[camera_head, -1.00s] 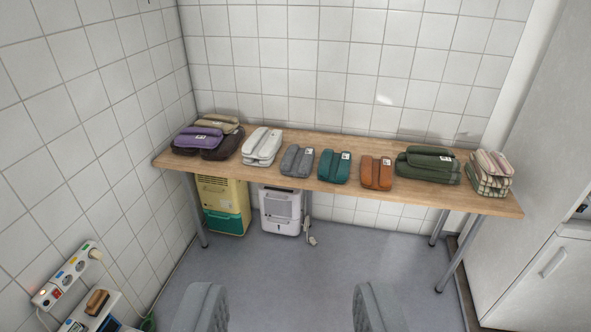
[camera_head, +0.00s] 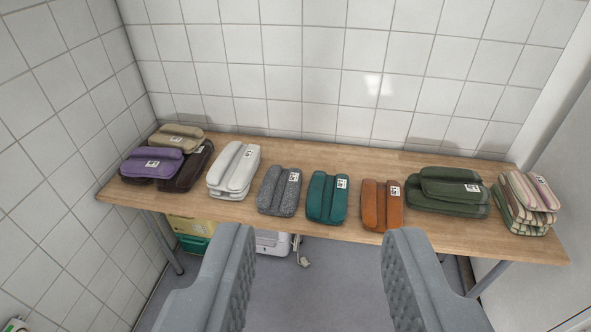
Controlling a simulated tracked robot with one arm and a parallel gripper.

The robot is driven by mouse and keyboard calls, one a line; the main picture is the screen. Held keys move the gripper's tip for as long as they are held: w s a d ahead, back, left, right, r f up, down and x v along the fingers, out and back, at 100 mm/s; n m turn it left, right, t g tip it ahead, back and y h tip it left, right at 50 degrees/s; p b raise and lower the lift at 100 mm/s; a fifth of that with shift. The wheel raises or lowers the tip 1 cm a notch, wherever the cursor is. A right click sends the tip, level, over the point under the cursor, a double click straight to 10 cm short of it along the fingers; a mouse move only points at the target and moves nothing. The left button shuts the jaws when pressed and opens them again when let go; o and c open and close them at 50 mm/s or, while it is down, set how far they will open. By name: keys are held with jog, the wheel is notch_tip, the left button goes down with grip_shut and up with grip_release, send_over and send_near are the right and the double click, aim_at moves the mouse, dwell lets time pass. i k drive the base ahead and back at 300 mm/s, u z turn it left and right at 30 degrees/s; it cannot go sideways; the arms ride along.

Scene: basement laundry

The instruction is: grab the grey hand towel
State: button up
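The grey hand towel (camera_head: 279,191) lies folded on the wooden table (camera_head: 340,155), between the white towel and the teal towel. It has a small white tag at its upper right. My gripper (camera_head: 318,245) is in the foreground, its two grey fingers wide apart with nothing between them. It is short of the table's front edge. The grey towel lies beyond the fingers, left of the middle of the gap, and is not touched.
Left of it are a white towel (camera_head: 234,171) and a purple towel (camera_head: 152,163) on a stack. To the right are teal (camera_head: 327,198), orange (camera_head: 381,205), dark green (camera_head: 449,190) and striped towels (camera_head: 526,204). Tiled walls stand behind and left. The table's back strip is clear.

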aim_at(278, 195)
jog(key=z, duration=0.1)
jog(key=i, duration=1.25)
jog(key=z, duration=0.1)
